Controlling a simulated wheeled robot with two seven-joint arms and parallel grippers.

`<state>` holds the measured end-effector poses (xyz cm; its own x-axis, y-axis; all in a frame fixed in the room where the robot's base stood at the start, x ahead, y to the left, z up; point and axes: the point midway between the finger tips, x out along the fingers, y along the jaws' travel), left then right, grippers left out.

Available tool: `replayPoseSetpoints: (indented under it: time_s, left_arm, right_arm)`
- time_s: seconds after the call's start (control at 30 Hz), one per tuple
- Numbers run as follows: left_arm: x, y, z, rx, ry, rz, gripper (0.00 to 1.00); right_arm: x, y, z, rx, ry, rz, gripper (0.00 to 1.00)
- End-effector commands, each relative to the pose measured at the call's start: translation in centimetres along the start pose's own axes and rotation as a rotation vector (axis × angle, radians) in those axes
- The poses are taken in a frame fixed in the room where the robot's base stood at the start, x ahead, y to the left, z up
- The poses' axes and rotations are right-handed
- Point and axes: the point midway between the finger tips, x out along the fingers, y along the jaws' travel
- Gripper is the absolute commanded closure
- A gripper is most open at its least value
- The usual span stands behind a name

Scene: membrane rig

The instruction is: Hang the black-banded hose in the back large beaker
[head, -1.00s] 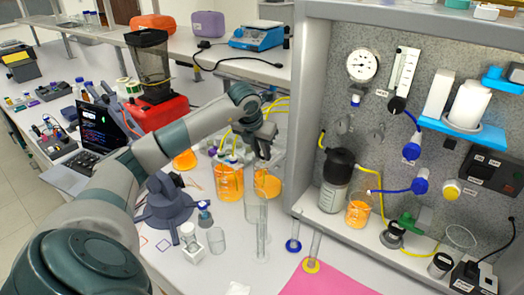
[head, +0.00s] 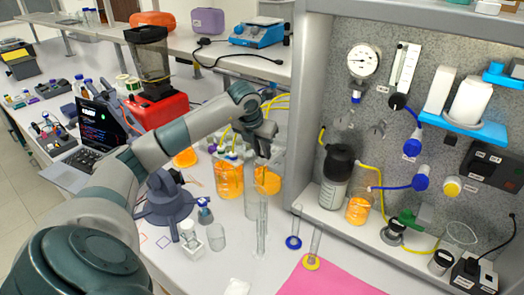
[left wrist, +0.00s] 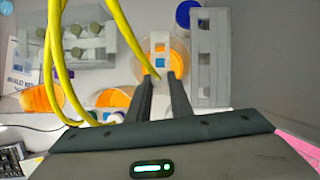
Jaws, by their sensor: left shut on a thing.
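My left gripper (head: 262,160) hangs over the beakers on the bench. In the left wrist view its fingertips (left wrist: 161,80) are shut on a yellow hose (left wrist: 132,38), whose end shows between them. I cannot make out a black band. A large beaker of orange liquid (head: 267,184) stands just below the gripper. Orange also shows under the fingertips in the left wrist view (left wrist: 179,60). I cannot tell whether the hose end is inside the glass. Another orange-filled beaker (head: 229,182) stands to its left. My right gripper is not in view.
A tall clear cylinder (head: 262,230) stands in front of the beakers. The rig panel (head: 340,90) rises close on the right, with a dark-capped bottle (head: 335,185) and a small orange beaker (head: 358,211). A blue-grey stand (head: 165,200) is at the left.

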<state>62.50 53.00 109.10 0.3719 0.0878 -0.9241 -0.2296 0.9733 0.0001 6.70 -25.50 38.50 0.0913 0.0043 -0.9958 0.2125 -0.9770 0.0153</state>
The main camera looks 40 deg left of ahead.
Motion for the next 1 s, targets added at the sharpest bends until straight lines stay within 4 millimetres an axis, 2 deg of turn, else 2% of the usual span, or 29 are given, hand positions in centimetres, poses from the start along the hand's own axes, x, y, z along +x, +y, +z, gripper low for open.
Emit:
replayPoseSetpoints:
  time_s: [0.3,0.33,0.4,0.43,0.77,1.0]
  left_arm:
    - [0.2,0.0,-0.1,0.0,0.0,0.0,1.0]
    - [0.2,0.0,-0.1,0.0,0.0,0.0,0.79]
    - [0.2,0.0,-0.1,0.0,0.0,0.0,0.62]
    - [0.2,0.0,-0.1,0.0,0.0,0.0,0.59]
    - [0.1,0.0,-0.1,0.0,0.0,0.0,0.59]
    - [-1.3,0.0,0.0,0.0,-0.003,-0.001,0.59]
  right_arm:
    - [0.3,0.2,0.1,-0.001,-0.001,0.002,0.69]
    - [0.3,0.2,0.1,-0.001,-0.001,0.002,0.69]
    - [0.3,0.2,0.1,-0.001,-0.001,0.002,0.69]
    - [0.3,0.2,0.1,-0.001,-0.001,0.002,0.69]
    - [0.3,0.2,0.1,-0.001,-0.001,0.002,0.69]
    - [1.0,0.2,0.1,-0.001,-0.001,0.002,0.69]
